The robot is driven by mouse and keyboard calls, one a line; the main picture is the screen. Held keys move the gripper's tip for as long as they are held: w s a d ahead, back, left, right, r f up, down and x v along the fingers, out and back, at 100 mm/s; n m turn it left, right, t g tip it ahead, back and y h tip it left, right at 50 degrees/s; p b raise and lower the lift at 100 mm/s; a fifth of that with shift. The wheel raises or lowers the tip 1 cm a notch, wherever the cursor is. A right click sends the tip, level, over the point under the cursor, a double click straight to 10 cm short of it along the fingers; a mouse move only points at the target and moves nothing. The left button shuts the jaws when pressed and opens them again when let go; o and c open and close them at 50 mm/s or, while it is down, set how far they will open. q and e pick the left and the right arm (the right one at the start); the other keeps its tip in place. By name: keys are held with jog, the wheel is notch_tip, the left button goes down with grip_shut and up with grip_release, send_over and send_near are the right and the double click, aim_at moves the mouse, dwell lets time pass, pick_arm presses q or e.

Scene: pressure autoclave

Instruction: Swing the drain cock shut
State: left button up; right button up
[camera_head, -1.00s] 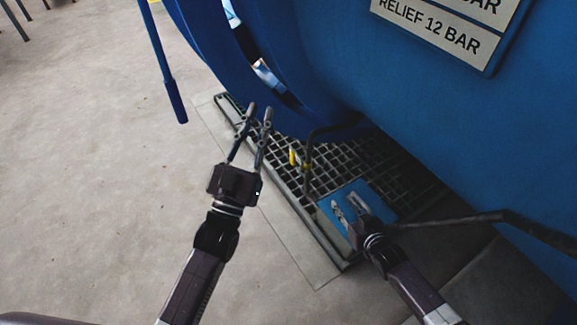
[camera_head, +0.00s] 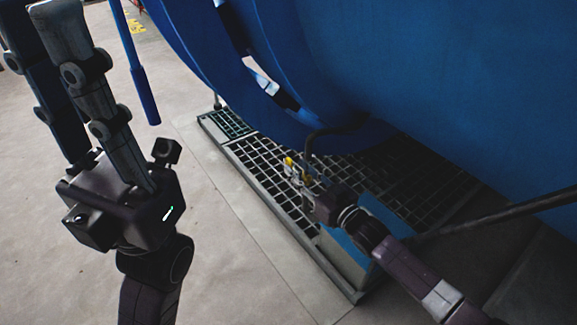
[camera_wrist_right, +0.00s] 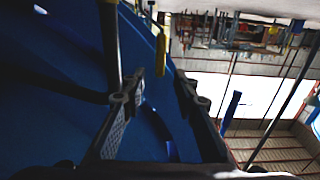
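The drain cock shows as a small yellow lever (camera_head: 290,164) beside a dark bent pipe (camera_head: 313,140) under the blue vessel. My right gripper (camera_head: 304,177) is close to the yellow lever, with its fingers pointing at it. In the right wrist view the yellow lever (camera_wrist_right: 161,55) hangs beyond and between the fingertips (camera_wrist_right: 158,88), which are apart. The pipe (camera_wrist_right: 110,45) passes by the left finger there. I cannot tell whether a finger touches the lever. My left gripper (camera_head: 38,15) is raised close to the head camera, fingers apart and empty, far from the cock.
The blue vessel (camera_head: 430,80) fills the upper right. A metal grating (camera_head: 265,180) lies beneath it. A blue lever bar (camera_head: 142,85) hangs at upper left. The concrete floor at left is clear.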

aim_at(292, 163)
jog(key=shift+b+x, duration=1)
jog(key=shift+x, duration=1.4)
jog(key=shift+f, duration=0.1)
grip_shut()
